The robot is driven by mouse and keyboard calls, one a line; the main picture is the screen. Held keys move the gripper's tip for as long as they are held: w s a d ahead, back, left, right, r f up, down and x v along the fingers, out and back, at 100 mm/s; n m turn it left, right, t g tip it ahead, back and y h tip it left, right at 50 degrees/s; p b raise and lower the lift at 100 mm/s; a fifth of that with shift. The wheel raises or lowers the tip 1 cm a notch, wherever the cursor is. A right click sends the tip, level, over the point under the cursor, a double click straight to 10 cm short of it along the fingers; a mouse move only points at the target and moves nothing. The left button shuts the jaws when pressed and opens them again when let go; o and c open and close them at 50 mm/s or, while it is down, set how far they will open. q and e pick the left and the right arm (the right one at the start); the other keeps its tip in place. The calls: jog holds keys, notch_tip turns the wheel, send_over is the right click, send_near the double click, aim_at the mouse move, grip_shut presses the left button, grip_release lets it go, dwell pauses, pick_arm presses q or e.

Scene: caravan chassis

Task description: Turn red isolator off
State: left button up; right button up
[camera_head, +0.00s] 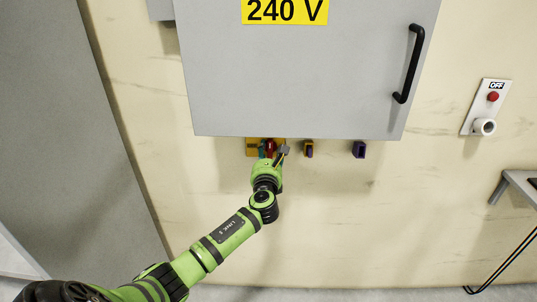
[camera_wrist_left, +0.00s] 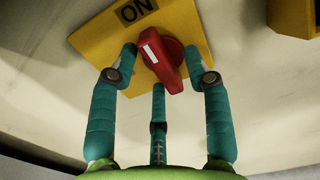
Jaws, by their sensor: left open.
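The red isolator (camera_wrist_left: 162,62) is a red rotary handle with a white mark on a yellow plate (camera_wrist_left: 94,45) labelled ON. In the head view the red isolator (camera_head: 270,148) sits just under the cabinet's bottom edge, partly hidden by my gripper. My left gripper (camera_head: 272,158) is at the isolator. In the left wrist view its teal fingers (camera_wrist_left: 163,68) are open, with the handle between their tips; I cannot tell whether they touch it. The white mark lies toward the upper left of the handle, near the ON label. My right gripper is not in view.
A grey cabinet (camera_head: 300,85) marked 240 V with a black handle (camera_head: 409,65) overhangs the isolator. A panel marked OFF (camera_head: 487,107) is farther right. The wall below is clear.

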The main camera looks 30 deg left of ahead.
pick_arm(q)
grip_shut()
